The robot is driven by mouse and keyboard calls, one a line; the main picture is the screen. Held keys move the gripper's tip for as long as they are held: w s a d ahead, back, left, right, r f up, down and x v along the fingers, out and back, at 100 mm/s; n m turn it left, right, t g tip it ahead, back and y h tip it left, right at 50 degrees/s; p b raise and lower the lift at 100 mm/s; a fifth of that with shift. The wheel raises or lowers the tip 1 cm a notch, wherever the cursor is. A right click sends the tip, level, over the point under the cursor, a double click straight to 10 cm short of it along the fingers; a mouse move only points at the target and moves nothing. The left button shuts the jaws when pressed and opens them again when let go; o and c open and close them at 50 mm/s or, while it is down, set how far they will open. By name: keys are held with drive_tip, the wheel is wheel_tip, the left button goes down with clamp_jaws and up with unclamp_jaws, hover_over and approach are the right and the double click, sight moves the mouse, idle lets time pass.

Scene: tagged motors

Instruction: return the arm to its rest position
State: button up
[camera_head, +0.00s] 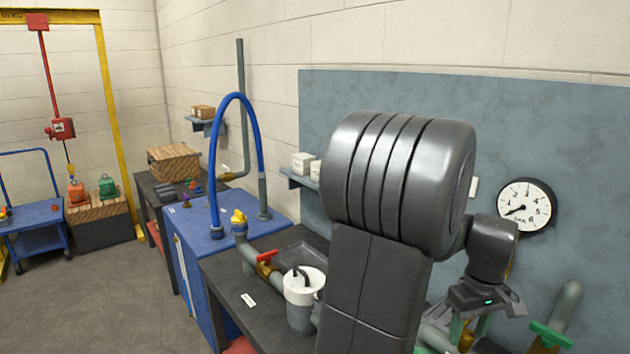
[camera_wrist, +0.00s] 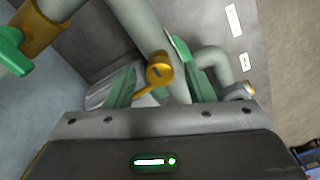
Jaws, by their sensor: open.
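My arm rises large in front of the bench in the head view and bends over to the right. My gripper (camera_head: 487,300) hangs at its end, low on the right, in front of the grey-blue wall panel. In the wrist view my gripper (camera_wrist: 160,88) shows two green fingers standing apart, with nothing held between them. A grey-green pipe (camera_wrist: 135,22) and a brass fitting with a lever (camera_wrist: 159,70) show beyond and between the fingers. I cannot tell how near they are. In the head view my arm hides part of the bench and pipework.
A green-handled valve (camera_head: 550,336) stands right of my gripper, below a round gauge (camera_head: 526,206). A white-lidded canister (camera_head: 303,285) and a red-handled valve (camera_head: 267,257) stand left of my arm. A blue cabinet (camera_head: 205,243) stands farther left. The floor (camera_head: 110,300) at left is clear.

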drive_tip(key=shift+m, duration=1.9)
drive_tip(key=shift+b, duration=0.3)
